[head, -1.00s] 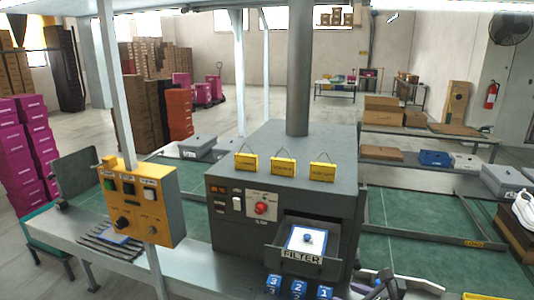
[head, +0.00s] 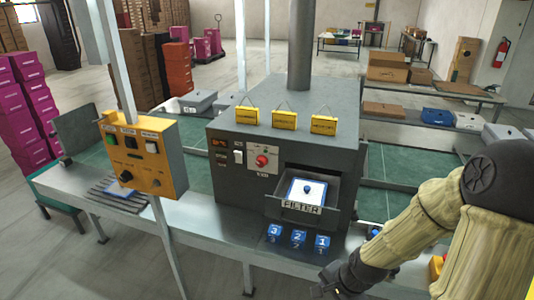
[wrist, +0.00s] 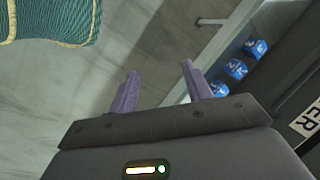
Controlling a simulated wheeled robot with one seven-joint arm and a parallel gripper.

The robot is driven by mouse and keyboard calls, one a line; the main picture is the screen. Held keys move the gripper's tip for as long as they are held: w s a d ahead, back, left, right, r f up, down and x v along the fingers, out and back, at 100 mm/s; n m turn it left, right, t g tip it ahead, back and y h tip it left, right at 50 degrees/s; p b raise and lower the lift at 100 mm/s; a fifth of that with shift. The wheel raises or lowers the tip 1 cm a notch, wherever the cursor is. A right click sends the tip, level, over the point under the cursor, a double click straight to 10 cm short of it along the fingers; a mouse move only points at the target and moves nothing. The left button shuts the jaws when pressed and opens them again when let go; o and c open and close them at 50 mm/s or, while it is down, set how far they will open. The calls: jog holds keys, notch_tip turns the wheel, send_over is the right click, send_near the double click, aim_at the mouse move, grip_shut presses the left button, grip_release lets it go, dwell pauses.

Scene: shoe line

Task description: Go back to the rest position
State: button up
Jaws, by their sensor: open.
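My gripper shows in the wrist view (wrist: 160,88) with its two purple fingers spread apart and nothing between them. Behind the fingers is grey floor. In the head view my arm, in a tan sleeve, enters from the right and bends down to the bottom edge; the fingertips are not clear there. The grey machine (head: 285,140) stands on the metal bench left of my arm. Its filter drawer (head: 301,208) is pulled out, with a white, blue-knobbed piece (head: 307,191) in it. Blue numbered blocks (head: 298,239) sit on the bench below the drawer.
A yellow control box (head: 145,152) hangs on a post at the left. Three yellow tags (head: 285,119) stand on the machine's top. Pink boxes (head: 32,110) are stacked far left. A shelf with cartons (head: 388,72) is at the back right. Open floor (head: 120,270) lies before the bench.

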jog(key=s+r+n+h, duration=0.2)
jog(key=s+r+n, duration=0.2)
jog(key=r+n, duration=0.5)
jog(key=shift+r+n, duration=0.15)
jog(key=shift+n, duration=0.95)
jog(key=shift+a, duration=0.1)
